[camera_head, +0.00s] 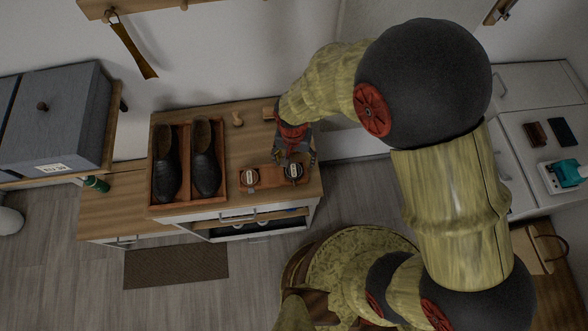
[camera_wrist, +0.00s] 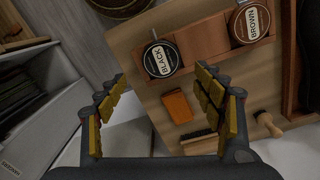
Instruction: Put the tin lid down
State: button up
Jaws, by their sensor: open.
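A round tin with a label reading BLACK (camera_wrist: 162,60) sits at one end of a reddish-brown wooden tray (camera_wrist: 203,38). It also shows in the head view (camera_head: 293,172). Its labelled lid face points up; I cannot tell whether the lid is seated on a tin body. A second round tin labelled BROWN (camera_wrist: 250,21) is at the tray's other end and also shows in the head view (camera_head: 250,177). My gripper (camera_wrist: 162,76) is open and empty, fingers spread to either side of the BLACK tin in the wrist view. In the head view my gripper (camera_head: 294,156) hangs just behind that tin.
An orange block (camera_wrist: 177,107) and a dark-bristled brush (camera_wrist: 199,140) lie on the wooden top beside the tray. A wooden knobbed tool (camera_head: 237,119) stands farther back. A shoe tray (camera_head: 157,204) with two dark shoes fills the left side. Bare wood (camera_head: 258,148) lies between.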

aim_at(294, 168)
notch_tip(294, 168, down, 5)
jog(key=shift+r, duration=0.1)
jog(key=shift+c, duration=0.4)
jog(key=c, duration=0.7)
jog(key=shift+c, duration=0.6)
